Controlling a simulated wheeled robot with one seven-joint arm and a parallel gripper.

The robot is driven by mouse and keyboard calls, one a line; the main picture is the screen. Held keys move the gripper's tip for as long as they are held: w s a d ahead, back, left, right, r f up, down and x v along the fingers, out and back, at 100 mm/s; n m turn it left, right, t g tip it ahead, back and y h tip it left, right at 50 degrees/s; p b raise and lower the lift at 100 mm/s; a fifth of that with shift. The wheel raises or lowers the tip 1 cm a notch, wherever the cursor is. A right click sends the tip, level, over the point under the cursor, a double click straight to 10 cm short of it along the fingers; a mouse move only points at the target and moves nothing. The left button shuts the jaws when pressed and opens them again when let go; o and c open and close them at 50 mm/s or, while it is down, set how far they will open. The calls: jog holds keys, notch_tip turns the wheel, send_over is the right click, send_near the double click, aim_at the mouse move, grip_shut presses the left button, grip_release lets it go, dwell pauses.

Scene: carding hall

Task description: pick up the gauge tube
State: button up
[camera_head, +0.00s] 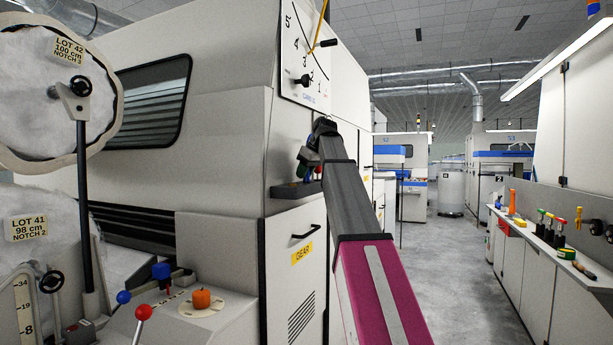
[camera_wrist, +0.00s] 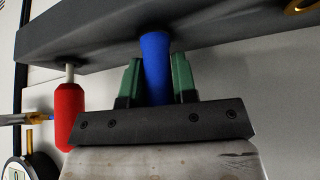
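My gripper (camera_wrist: 158,80) points at a dark shelf (camera_wrist: 95,30) on the machine's side. Its two green fingers stand on either side of a blue tube-like piece (camera_wrist: 156,62) whose far end meets the shelf. The fingers are very close to its sides; I cannot tell whether they press on it. I cannot make out for certain that this blue piece is the gauge tube. In the head view, my gripper (camera_head: 307,160) is small and partly hidden by my arm, just above the shelf (camera_head: 291,190).
A red piece (camera_wrist: 69,112) with a pale neck stands left of my gripper. A cabinet marked GEAR (camera_head: 298,255) lies below the shelf. The aisle (camera_head: 455,270) is clear; a tool-covered ledge (camera_head: 545,240) lines its right.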

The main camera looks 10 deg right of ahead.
jog(key=c, duration=0.3)
jog(key=shift+r, duration=0.15)
